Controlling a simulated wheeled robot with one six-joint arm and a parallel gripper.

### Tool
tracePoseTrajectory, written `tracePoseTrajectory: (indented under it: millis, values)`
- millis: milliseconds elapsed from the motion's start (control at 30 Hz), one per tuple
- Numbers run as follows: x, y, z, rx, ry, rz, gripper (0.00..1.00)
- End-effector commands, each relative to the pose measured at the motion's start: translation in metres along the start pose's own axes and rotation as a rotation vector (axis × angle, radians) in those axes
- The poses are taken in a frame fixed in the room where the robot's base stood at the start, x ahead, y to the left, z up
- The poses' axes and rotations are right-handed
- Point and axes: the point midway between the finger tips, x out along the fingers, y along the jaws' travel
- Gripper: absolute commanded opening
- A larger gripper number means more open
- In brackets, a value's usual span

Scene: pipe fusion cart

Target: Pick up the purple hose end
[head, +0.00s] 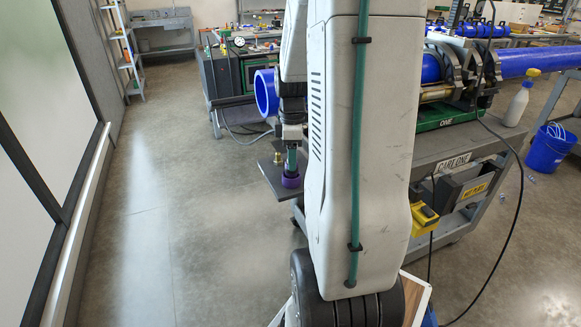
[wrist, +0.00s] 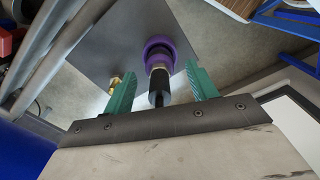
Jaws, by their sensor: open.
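The purple hose end (head: 291,182) stands at a dark flat plate (head: 268,187) left of my arm in the head view. In the wrist view the purple hose end (wrist: 160,47) is a ring around a pale and black stem (wrist: 158,88) that reaches back between my fingers. My gripper (head: 292,158) is just above it in the head view. In the wrist view the green fingers of my gripper (wrist: 160,72) are open, one on each side of the stem, with gaps visible on both sides.
A brass fitting (wrist: 114,84) stands on the plate beside the left finger. The cart (head: 455,150) carries a green machine with blue pipe (head: 430,66). A spray bottle (head: 517,104) stands on its right. A blue bucket (head: 548,150) is farther right. Open floor (head: 200,230) lies left.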

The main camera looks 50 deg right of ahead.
Motion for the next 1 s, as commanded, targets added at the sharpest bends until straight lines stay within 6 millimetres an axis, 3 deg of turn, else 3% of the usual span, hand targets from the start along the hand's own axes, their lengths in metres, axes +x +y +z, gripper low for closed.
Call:
tracePoseTrajectory:
  millis: [200, 467, 667, 1000]
  values:
    - [0.027, 0.001, -0.002, 0.001, 0.0, -0.002, 0.57]
    - [0.03, 0.001, -0.001, 0.002, 0.0, 0.0, 0.57]
    - [0.03, 0.001, -0.001, 0.002, 0.0, 0.0, 0.07]
    - [0.028, 0.002, -0.001, 0.002, 0.0, 0.001, 0.07]
